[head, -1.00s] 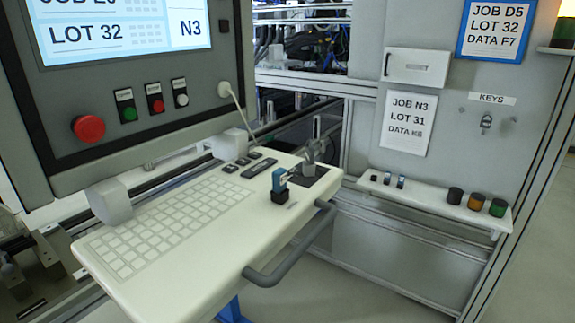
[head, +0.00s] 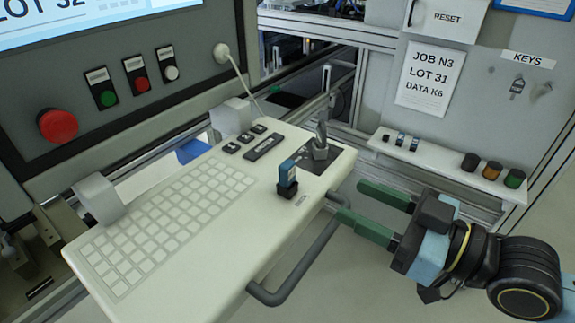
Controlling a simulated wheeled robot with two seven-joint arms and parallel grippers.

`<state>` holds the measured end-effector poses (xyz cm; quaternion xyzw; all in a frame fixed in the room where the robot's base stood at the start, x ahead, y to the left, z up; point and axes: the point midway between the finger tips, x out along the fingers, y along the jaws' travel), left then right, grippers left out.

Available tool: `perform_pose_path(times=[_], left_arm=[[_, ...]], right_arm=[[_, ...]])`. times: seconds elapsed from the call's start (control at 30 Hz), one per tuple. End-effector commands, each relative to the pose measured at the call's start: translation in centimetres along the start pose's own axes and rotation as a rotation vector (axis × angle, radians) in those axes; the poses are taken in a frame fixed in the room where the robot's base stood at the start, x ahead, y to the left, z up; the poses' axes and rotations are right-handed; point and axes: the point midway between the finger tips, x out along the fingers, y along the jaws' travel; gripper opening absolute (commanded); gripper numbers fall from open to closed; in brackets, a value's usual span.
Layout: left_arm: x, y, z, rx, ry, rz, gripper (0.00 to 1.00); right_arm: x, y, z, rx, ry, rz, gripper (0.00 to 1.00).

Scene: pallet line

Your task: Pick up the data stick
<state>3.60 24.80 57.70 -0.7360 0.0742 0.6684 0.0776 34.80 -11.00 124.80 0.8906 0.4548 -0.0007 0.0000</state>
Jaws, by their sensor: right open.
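A blue data stick (head: 287,172) stands upright in a small black socket (head: 287,191) on the pale keyboard console. Several small stick-like pieces, some with blue on them, stand in a row on the wall shelf, one of them a small blue-grey piece (head: 400,139). My right gripper (head: 354,201) comes in from the right with its two green fingers apart and nothing between them. Its fingertips point left, just right of the console's edge, apart from the blue stick. My left gripper is out of view.
A grey handle bar (head: 300,267) runs along the console's front right edge. A grey joystick (head: 320,146) stands behind the blue stick. The wall shelf (head: 440,158) also bears black, orange and green round knobs. A red button (head: 57,125) is on the left panel.

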Motion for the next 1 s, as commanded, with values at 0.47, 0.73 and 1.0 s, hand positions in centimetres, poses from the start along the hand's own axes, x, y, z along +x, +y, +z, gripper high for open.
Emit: perform_pose_path(times=[0.47, 0.73, 1.0], left_arm=[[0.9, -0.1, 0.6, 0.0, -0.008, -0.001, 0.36], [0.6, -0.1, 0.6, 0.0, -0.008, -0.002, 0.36], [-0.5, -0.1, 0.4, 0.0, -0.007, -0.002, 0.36]], right_arm=[[6.4, 0.1, -0.2, 0.003, 0.004, 0.002, 0.49], [8.2, 0.0, 0.0, 0.001, 0.001, 0.002, 0.49], [11.7, -0.2, -0.1, 0.003, 0.002, 0.002, 0.49]])
